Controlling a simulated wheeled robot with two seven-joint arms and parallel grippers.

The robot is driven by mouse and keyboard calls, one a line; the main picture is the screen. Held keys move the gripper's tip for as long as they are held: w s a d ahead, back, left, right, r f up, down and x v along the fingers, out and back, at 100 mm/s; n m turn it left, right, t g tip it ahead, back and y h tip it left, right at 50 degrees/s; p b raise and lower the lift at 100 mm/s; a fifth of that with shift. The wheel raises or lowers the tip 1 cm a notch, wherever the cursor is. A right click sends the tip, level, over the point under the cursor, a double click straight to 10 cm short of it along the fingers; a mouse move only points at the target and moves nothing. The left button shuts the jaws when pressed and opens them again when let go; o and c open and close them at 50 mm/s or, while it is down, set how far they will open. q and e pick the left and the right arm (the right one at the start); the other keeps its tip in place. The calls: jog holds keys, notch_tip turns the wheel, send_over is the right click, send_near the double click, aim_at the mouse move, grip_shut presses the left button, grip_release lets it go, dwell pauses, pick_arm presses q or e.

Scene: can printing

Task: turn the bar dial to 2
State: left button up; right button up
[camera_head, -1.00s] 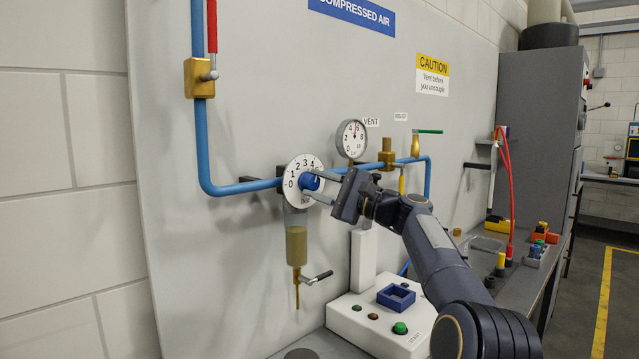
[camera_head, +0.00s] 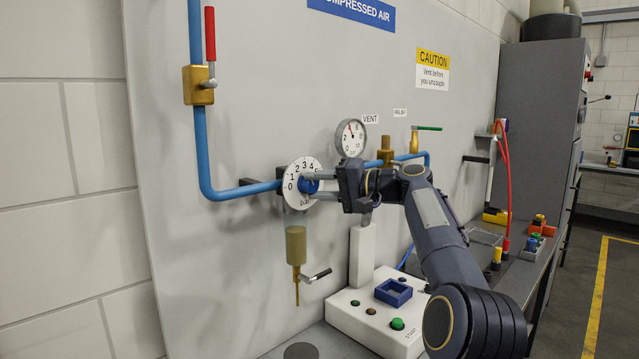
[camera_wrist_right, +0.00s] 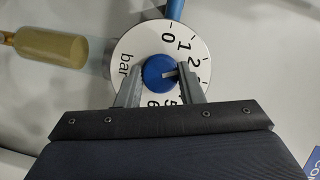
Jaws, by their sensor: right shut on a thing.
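The bar dial is a white disc (camera_head: 292,184) with black numbers around a blue knob (camera_wrist_right: 157,72), on the blue pipe on the panel. My right gripper (camera_head: 315,186) comes from the right and is shut on the blue knob. In the wrist view, one finger of this gripper (camera_wrist_right: 160,88) is on each side of the knob. The fingers hide part of the scale. My left gripper is not in view.
A round pressure gauge (camera_head: 350,138) is above right of the dial. A bowl (camera_head: 296,243) with a small lever hangs below it. A red-handled valve (camera_head: 199,85) is at upper left. A white box with buttons (camera_head: 377,323) stands below on the bench.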

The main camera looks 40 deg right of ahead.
jog(key=shift+r+n, duration=0.3)
jog(key=shift+n, duration=0.1)
jog(key=o, duration=0.9)
jog(key=shift+o, duration=0.5)
jog(key=shift+w+f, duration=0.2)
jog(key=shift+w, duration=0.05)
jog(key=shift+s, duration=0.15)
jog(key=shift+s+d, duration=0.2)
jog(key=shift+s, duration=0.1)
jog(key=b+v, duration=0.1)
jog(key=v, duration=0.6)
jog(key=shift+r, duration=0.15)
